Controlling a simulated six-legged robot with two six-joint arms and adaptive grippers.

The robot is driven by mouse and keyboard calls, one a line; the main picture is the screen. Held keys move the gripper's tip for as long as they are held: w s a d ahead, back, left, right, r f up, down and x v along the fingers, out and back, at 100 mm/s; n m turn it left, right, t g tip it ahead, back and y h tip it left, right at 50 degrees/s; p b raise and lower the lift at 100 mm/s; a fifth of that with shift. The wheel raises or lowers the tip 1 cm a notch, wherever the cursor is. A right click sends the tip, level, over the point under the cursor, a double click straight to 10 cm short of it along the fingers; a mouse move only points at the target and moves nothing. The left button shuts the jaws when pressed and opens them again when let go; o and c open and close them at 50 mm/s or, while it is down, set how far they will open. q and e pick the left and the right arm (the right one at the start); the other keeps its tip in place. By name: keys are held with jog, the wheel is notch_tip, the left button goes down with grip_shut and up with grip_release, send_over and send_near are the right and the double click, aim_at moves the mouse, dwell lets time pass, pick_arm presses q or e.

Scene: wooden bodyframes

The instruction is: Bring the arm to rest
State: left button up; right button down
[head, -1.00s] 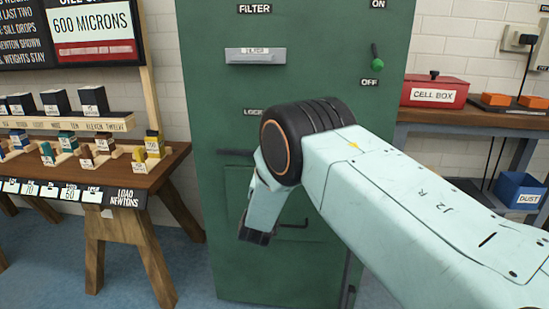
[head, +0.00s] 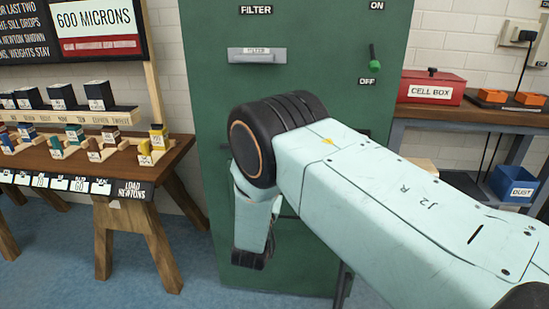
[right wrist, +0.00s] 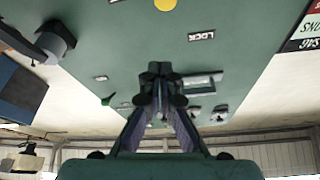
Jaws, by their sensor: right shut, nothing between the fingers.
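My right arm (head: 385,195), pale green with a black ringed elbow, crosses the head view from the lower right. Its lower link (head: 252,215) hangs down from the elbow in front of the green cabinet. In the right wrist view my right gripper (right wrist: 160,78) is shut, its dark fingertips together and nothing between them. The cabinet (right wrist: 140,45) fills much of that view, seen upside down, behind the fingertips. Whether they touch it I cannot tell, but they look apart. My left gripper is out of view.
The green cabinet (head: 225,110) bears a filter drawer handle (head: 257,55) and a green-knobbed lever (head: 373,62). A wooden trestle table (head: 100,165) with labelled weights stands left. A bench (head: 470,112) with a red cell box (head: 432,88) and a blue dust bin (head: 514,183) stands right.

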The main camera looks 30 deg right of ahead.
jog(key=shift+w+f, duration=0.1)
jog(key=shift+f, duration=0.1)
jog(key=shift+r, duration=0.1)
notch_tip(320, 180, down, 12)
jog(key=s+a+n+g+y, duration=0.2)
jog(key=n+g+y, duration=0.1)
jog(key=n+y, duration=0.3)
jog(key=s+a+f+n+g+y, duration=0.2)
jog(key=s+f+g+y, duration=0.25)
jog(key=s+f, duration=0.7)
jog(key=s+a+f+n+g+y+p, duration=0.1)
jog(key=s+g, duration=0.8)
jog(key=s, duration=2.1)
jog(key=shift+s+a+f+n+g+y, duration=0.45)
jog(key=shift+a+y, duration=0.35)
jog(key=shift+y, duration=0.25)
jog(key=shift+w, duration=0.1)
